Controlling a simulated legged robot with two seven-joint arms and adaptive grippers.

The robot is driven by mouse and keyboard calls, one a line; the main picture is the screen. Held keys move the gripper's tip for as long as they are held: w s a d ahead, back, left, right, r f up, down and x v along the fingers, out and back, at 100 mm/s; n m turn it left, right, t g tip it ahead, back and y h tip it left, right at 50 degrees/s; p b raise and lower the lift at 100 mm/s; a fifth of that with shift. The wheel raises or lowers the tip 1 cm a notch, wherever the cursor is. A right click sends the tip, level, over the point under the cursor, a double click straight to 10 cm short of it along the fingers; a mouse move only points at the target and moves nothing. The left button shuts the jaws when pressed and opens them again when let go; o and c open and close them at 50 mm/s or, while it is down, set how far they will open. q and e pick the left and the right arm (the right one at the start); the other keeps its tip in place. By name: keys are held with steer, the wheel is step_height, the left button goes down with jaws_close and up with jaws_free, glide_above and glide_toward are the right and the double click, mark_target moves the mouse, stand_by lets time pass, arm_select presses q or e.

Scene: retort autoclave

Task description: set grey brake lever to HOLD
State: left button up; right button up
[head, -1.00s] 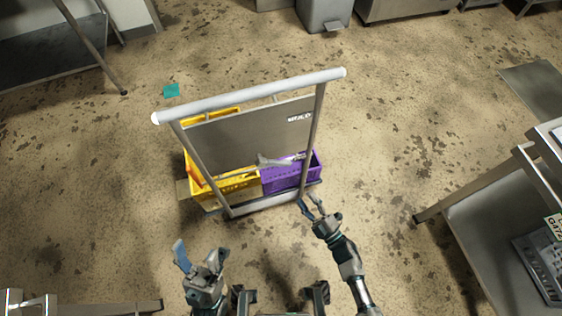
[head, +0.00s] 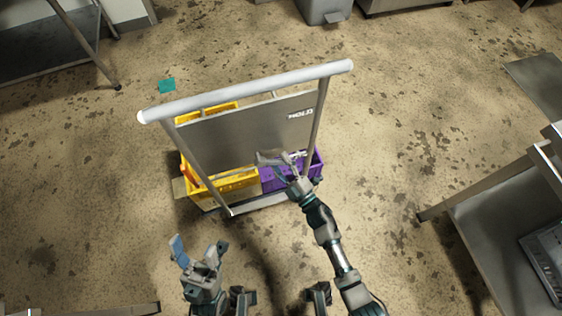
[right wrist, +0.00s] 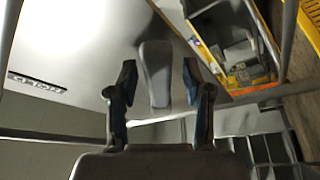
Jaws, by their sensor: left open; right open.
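The grey brake lever (head: 266,157) sticks out low on the front of the cart's grey panel (head: 235,132). In the right wrist view the lever (right wrist: 155,72) stands between my right gripper's two fingers, with a gap visible on both sides. My right gripper (head: 285,168) is open at the lever and partly covers it in the head view. The HOLD label (head: 301,113) is on the panel, above and right of the lever. My left gripper (head: 199,254) is open and empty, low in the head view, away from the cart.
The cart has a thick push bar (head: 245,91) across its top. Yellow crates (head: 237,184) and a purple crate (head: 277,180) sit on it. A steel table (head: 482,215) stands at the right. The floor around the cart is mostly clear.

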jaws_close()
